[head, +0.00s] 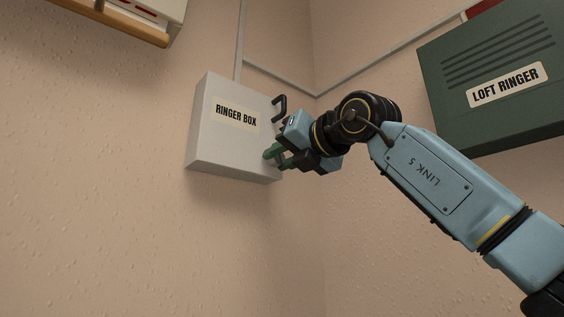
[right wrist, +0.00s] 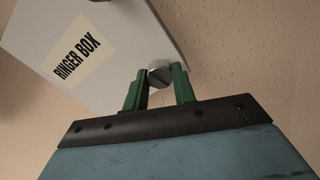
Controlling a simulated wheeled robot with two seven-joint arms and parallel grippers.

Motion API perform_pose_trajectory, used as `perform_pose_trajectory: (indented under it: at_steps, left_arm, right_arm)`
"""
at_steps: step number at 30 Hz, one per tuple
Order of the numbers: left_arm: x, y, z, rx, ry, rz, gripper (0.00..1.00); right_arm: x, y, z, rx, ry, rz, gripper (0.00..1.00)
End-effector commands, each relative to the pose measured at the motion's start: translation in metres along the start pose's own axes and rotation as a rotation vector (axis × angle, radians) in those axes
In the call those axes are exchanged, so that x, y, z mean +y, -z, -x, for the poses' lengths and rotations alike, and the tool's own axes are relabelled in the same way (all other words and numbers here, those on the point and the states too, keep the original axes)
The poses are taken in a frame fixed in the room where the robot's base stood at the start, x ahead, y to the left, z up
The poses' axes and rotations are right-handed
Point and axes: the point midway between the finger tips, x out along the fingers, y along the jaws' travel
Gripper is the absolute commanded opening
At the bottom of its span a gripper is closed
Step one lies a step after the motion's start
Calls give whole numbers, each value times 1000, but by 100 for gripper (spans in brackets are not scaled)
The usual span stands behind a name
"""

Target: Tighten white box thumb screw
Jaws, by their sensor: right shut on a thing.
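The white box (head: 215,147), labelled RINGER BOX, is fixed to the left wall and also shows at the upper left of the right wrist view (right wrist: 110,42). Its thumb screw (right wrist: 159,77) is a small grey slotted knob near the box's lower edge in the right wrist view. In the head view the screw is hidden behind my fingers. My right gripper (head: 272,157) is at the box's lower right corner. Its green fingers, also in the right wrist view (right wrist: 160,80), stand on either side of the screw and are shut on it. My left gripper is not in view.
A dark green box (head: 500,110) labelled LOFT RINGER hangs on the right wall. A shelf-like item with a wooden edge (head: 115,22) is at the upper left. A thin conduit (head: 280,80) runs along the walls above the white box. The wall below is bare.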

Motion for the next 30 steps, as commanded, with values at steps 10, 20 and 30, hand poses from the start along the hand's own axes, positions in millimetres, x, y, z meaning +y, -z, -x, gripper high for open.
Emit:
perform_pose_trajectory:
  at_steps: [10,20,30]
  left_arm:
    - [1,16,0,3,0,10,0]
    - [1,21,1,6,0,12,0]
    - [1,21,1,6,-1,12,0]
  right_arm:
    - [0,2,-1,6,1,-192,4]
    - [0,2,-1,6,2,-248,4]
    - [0,2,-1,7,2,-249,4]
